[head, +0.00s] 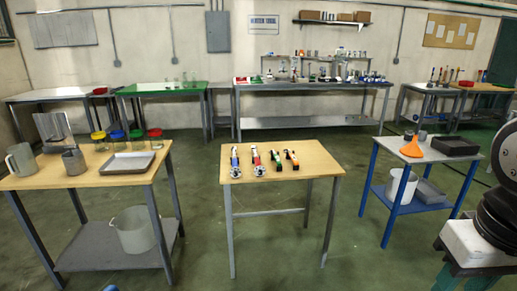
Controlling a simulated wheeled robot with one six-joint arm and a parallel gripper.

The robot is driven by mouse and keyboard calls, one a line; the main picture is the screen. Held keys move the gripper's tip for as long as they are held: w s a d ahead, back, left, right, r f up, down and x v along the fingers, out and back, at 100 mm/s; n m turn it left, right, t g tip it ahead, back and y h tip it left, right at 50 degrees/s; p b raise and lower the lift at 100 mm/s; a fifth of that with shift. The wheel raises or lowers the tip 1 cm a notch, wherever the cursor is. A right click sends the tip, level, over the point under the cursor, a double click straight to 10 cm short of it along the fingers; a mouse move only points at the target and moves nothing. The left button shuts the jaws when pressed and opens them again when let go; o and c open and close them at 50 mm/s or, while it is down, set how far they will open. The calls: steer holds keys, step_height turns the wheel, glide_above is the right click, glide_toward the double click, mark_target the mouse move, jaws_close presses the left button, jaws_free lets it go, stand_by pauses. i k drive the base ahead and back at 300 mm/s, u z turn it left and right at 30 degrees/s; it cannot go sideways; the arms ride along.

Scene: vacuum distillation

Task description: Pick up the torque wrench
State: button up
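Several tools lie side by side on the small wooden table (310,162) in the middle of the head view. From left, there is a blue tool (235,160) and a red tool (255,162), both with silvery round near ends. To their right lie a dark tool with orange and green parts (275,162) and an orange and black tool (292,160). They are too small to tell which one is the torque wrench. My gripper does not show in this view.
A left table (85,178) holds metal jugs, jars with coloured lids and a tray (128,163). A blue-framed table (430,152) at right holds an orange funnel (411,148) and a black tray (456,146). Open floor (200,225) lies between the tables. Benches line the back wall.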

mark_target(234, 149)
steer(key=u, duration=0.15)
steer(key=i, duration=1.95)
steer(key=u, duration=0.55)
steer(key=i, duration=0.65)
steer(key=u, duration=0.2)
